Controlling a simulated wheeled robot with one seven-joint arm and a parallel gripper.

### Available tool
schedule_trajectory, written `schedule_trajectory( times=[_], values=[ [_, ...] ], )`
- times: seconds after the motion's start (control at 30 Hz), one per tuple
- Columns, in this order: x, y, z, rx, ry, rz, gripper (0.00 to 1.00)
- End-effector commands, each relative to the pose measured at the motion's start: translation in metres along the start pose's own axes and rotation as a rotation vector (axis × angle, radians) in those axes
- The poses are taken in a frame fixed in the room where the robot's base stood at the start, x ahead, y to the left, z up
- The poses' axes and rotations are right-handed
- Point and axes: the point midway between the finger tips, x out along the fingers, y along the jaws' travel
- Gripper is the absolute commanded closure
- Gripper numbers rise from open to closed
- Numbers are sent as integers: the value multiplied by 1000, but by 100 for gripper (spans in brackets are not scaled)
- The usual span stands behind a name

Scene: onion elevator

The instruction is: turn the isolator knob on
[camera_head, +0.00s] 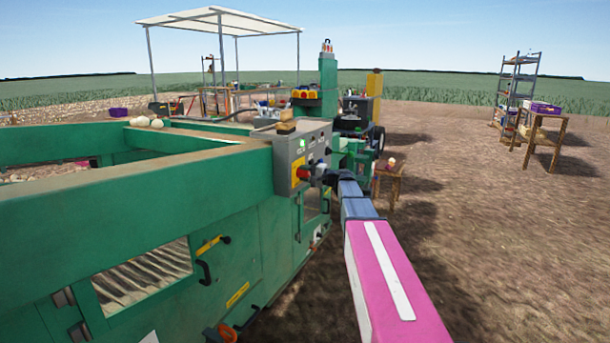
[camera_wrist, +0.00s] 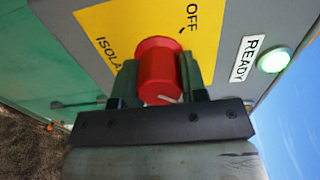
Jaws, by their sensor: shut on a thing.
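The red isolator knob (camera_wrist: 160,72) sits on a yellow plate (camera_wrist: 108,22) with the words OFF and a partly hidden ISOLA... in the wrist view. A pale pointer line shows near the knob's lower edge. My gripper (camera_wrist: 160,85) has a green finger on each side of the knob and is shut on it. In the head view the control panel (camera_head: 298,150) is a grey box on the green machine, and the red knob (camera_head: 304,172) shows at its side, with my gripper (camera_head: 318,175) against it.
A lit green lamp (camera_wrist: 273,60) stands beside a READY label (camera_wrist: 248,58). The green machine frame (camera_head: 130,205) fills the left, with a black door handle (camera_head: 204,272). A small wooden stool (camera_head: 388,178) stands beyond my arm. Open dirt ground lies to the right.

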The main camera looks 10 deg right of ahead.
Motion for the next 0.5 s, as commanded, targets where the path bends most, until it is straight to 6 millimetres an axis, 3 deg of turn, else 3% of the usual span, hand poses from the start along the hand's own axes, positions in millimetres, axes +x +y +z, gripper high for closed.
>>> schedule_trajectory(
  times=[0.13, 0.17, 0.2, 0.23, 0.5],
  values=[
    [-1, 1, 0, 2, 0, 2, 85],
    [-1, 1, 0, 1, 0, 2, 54],
    [0, 1, 0, 1, 0, 2, 41],
    [0, 1, 0, 1, 0, 2, 36],
    [-1, 0, 0, 0, 0, 1, 36]
  ],
)
